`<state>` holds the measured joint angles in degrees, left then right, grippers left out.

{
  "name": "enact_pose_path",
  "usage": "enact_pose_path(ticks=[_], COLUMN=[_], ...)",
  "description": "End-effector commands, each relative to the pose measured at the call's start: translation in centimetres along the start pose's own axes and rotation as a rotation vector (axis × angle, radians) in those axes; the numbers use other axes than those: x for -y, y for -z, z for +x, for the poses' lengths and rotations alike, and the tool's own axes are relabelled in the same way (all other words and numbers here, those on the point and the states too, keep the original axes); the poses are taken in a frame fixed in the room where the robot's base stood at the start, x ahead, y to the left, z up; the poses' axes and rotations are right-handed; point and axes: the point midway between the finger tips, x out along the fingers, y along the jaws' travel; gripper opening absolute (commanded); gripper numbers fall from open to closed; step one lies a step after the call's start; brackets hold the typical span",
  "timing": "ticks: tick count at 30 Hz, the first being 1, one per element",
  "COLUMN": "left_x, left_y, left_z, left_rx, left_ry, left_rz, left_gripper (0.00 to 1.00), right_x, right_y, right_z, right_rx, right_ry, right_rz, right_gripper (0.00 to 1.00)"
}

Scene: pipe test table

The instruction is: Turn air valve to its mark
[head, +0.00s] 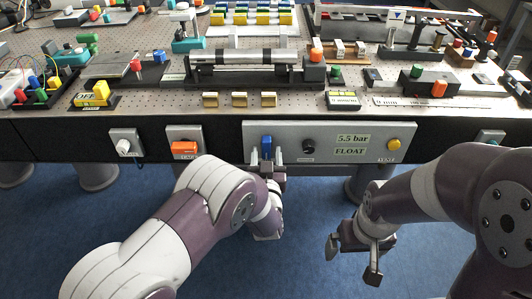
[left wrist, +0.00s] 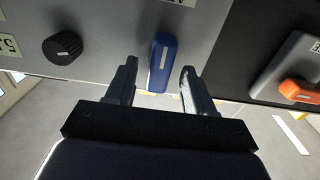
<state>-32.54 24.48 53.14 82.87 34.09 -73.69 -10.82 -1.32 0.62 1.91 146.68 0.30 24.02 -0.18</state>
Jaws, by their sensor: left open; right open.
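A blue valve lever (head: 266,143) with a white line stands upright on the grey control panel (head: 320,128) at the table's front. It also shows in the left wrist view (left wrist: 162,58). My left gripper (head: 267,155) is open, with one finger on each side of the lever. In the left wrist view (left wrist: 158,72) gaps show between the lever and both fingers. Its mark cannot be made out. The panel's display (head: 352,145) reads 5.5 bar and FLOAT. My right gripper (head: 352,259) is open and empty, low in front of the table.
A black knob (head: 308,147) and a yellow button (head: 394,144) share the panel. An orange switch (head: 184,147) and a white knob (head: 124,146) sit further left. The perforated tabletop (head: 140,45) above carries pipes and fixtures. The blue floor in front is open.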

Motion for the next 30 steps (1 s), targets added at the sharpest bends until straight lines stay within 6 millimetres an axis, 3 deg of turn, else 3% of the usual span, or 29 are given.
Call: enact_pose_path(ticks=[4, 11, 12, 17, 30], left_x=[0.06, 0.02, 0.02, 0.02, 0.04], left_y=[-0.02, 0.02, 0.02, 0.01, -0.21], left_z=[1.27, 1.42, 1.42, 1.40, 1.38], left_rx=[0.000, 0.001, 0.001, 0.001, 0.002], left_ry=[0.001, 0.000, 0.000, 0.000, 0.000], left_rz=[0.000, 0.000, 0.000, 0.000, -0.079], left_gripper=[0.53, 0.53, 0.50, 0.00, 0.00], right_x=[0.00, 0.00, 0.00, 0.00, 0.00], right_y=[-0.01, -0.01, -0.01, -0.01, -0.10], right_z=[0.09, 0.08, 0.08, 0.08, 0.81], right_rx=[0.000, 0.000, 0.000, 0.000, 0.000], right_ry=[0.000, 0.000, 0.000, 0.000, 0.000], right_rz=[0.000, 0.000, 0.000, 0.000, 0.000], right_gripper=[1.00, 1.00, 1.00, 1.00, 1.00])
